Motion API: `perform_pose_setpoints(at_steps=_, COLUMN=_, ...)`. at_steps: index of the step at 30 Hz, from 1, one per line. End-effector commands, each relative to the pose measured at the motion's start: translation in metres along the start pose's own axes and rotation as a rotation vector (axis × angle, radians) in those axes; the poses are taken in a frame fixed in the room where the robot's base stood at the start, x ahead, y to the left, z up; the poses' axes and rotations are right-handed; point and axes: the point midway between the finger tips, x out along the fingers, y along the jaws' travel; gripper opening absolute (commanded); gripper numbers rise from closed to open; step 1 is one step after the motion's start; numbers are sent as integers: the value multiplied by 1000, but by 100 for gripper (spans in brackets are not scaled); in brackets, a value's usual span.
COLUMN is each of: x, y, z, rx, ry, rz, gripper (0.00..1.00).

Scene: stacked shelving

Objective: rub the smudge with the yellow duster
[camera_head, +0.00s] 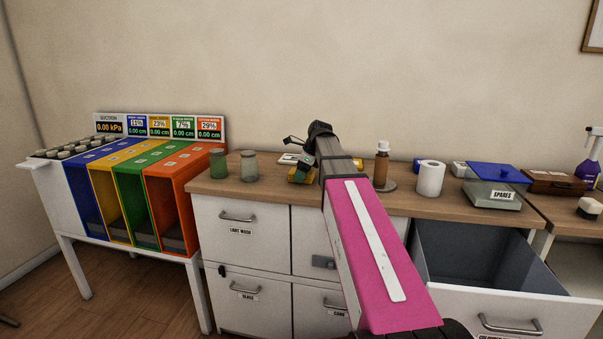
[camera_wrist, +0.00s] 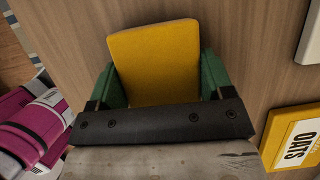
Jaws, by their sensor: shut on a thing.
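The yellow duster (camera_wrist: 155,58) is a flat rounded block between the green fingers of my gripper (camera_wrist: 157,85) in the wrist view. The fingers are shut on its two sides. The wooden counter top lies beneath it; I cannot tell whether the duster touches it. I cannot make out the smudge in either view.
A packet labelled OATS (camera_wrist: 294,141) lies right of my gripper. Two jars (camera_head: 218,163) stand left on the counter (camera_head: 273,190). A brown bottle (camera_head: 381,168), a white roll (camera_head: 430,178) and a blue-lidded SPARES box (camera_head: 494,190) stand right. A drawer (camera_head: 520,310) hangs open below.

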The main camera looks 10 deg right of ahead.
Motion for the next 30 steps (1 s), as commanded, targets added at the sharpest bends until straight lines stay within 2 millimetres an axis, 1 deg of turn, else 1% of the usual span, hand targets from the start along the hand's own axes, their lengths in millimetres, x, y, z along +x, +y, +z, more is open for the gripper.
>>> perform_pose_setpoints(at_steps=4, x=2, y=-1, z=1, rx=0, ry=2, rz=3, gripper=55)
perform_pose_setpoints(at_steps=13, x=5, y=-12, z=13, rx=0, ry=2, rz=3, gripper=55)
perform_pose_setpoints(at_steps=20, x=6, y=-16, z=16, rx=0, ry=1, rz=2, gripper=55)
perform_pose_setpoints(at_steps=30, x=13, y=-28, z=25, rx=0, ry=1, rz=1, gripper=55)
